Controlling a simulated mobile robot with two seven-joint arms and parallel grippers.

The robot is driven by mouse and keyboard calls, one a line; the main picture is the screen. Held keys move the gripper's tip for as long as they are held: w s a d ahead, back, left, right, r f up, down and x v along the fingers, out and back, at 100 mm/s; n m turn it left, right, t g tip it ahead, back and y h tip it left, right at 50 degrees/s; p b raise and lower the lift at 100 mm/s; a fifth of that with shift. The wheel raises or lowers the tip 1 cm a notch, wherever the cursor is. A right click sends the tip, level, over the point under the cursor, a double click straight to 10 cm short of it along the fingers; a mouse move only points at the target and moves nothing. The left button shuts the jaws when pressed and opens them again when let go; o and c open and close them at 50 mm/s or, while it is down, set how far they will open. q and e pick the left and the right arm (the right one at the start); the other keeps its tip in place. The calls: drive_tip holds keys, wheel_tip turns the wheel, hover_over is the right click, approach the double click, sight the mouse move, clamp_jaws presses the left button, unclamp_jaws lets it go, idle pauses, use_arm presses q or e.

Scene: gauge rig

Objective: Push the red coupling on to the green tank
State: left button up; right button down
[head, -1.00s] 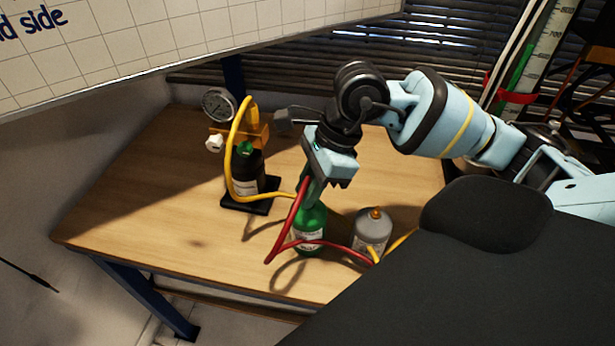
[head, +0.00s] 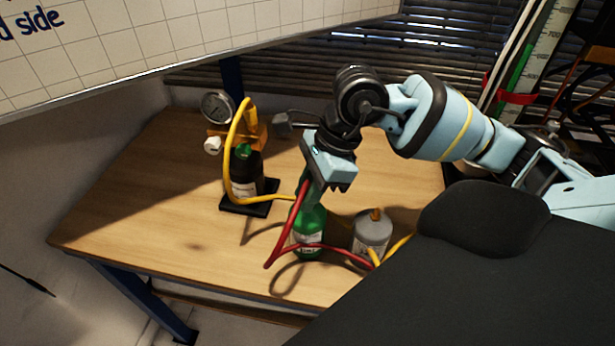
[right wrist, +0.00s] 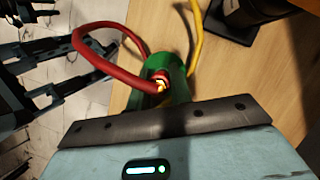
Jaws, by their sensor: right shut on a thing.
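The green tank (head: 311,222) stands upright on the wooden table, below my right gripper (head: 319,190). In the right wrist view the tank's green top (right wrist: 176,68) shows past the gripper's edge. The red coupling (right wrist: 160,76) shows there at the end of the red hose, with a bit of brass beside it, over the tank's top. My right gripper is shut on the coupling; its fingertips are mostly hidden. I cannot tell whether the coupling is seated on the tank. In the head view the coupling is hidden by the gripper.
A grey canister (head: 371,234) with a brass top stands close right of the tank. A dark bottle (head: 245,172) on a black base (head: 250,205), with a gauge (head: 217,107) and yellow hose (head: 232,165), stands behind left. The red hose (head: 286,238) loops around the tank's front. The table's left is clear.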

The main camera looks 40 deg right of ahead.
use_arm(q)
drive_tip(key=shift+s, duration=0.15)
idle(0.3)
drive_tip(key=shift+f, duration=0.1)
use_arm(e)
drive_tip(key=c, duration=1.4)
unclamp_jaws()
drive_tip(key=shift+c, duration=0.2)
drive_tip(key=shift+o, duration=0.4)
drive_tip(key=o, duration=0.5)
use_arm(q)
drive_tip(key=shift+w+r, duration=0.3)
drive_tip(key=shift+w, duration=0.15)
use_arm(e)
drive_tip(key=v, duration=0.7)
drive_tip(key=shift+r, duration=0.4)
